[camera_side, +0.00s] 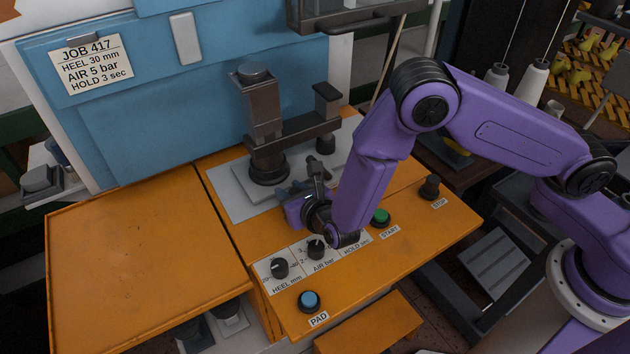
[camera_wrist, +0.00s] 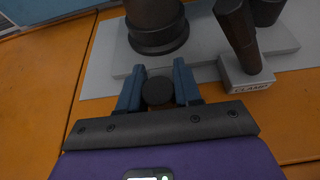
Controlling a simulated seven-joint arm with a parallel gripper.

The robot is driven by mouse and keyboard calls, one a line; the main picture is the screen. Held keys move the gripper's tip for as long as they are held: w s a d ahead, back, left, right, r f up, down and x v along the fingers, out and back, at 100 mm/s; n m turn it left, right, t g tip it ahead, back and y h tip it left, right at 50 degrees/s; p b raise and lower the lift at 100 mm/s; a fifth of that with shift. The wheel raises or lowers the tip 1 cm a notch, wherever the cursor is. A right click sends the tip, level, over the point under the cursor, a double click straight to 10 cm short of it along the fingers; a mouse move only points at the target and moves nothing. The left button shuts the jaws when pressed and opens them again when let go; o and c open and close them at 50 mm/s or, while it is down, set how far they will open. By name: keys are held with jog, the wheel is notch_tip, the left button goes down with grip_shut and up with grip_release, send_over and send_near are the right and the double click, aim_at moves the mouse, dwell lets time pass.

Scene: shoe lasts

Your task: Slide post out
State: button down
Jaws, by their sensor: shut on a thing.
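The post (camera_side: 265,145) is a dark upright column with a round foot, standing on a grey plate (camera_side: 230,190) at the back of the orange bench. Its foot shows at the top of the wrist view (camera_wrist: 158,35). My gripper (camera_side: 298,190) is low in front of the plate. In the wrist view its blue fingers (camera_wrist: 157,82) are shut on a round dark knob (camera_wrist: 158,93), one on each side. The knob sits just in front of the post's foot; its link to the post is hidden. In the side view my gripper hides the knob.
A dark clamp lever (camera_wrist: 238,38) on a block labelled CLAMP stands close to the right of my gripper. Dials (camera_side: 279,268), a blue PAD button (camera_side: 309,299), a green START button (camera_side: 380,216) and a STOP knob (camera_side: 429,188) are nearby. The left bench top (camera_side: 135,265) is clear.

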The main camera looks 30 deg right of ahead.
jog(key=shift+s+a, duration=0.1)
jog(key=shift+a, duration=1.7)
jog(key=shift+a, duration=0.1)
jog(key=c, duration=0.9)
grip_release()
jog(key=shift+o, duration=0.2)
jog(key=v, duration=1.7)
jog(key=shift+s+r, duration=0.15)
jog(key=shift+d, duration=0.2)
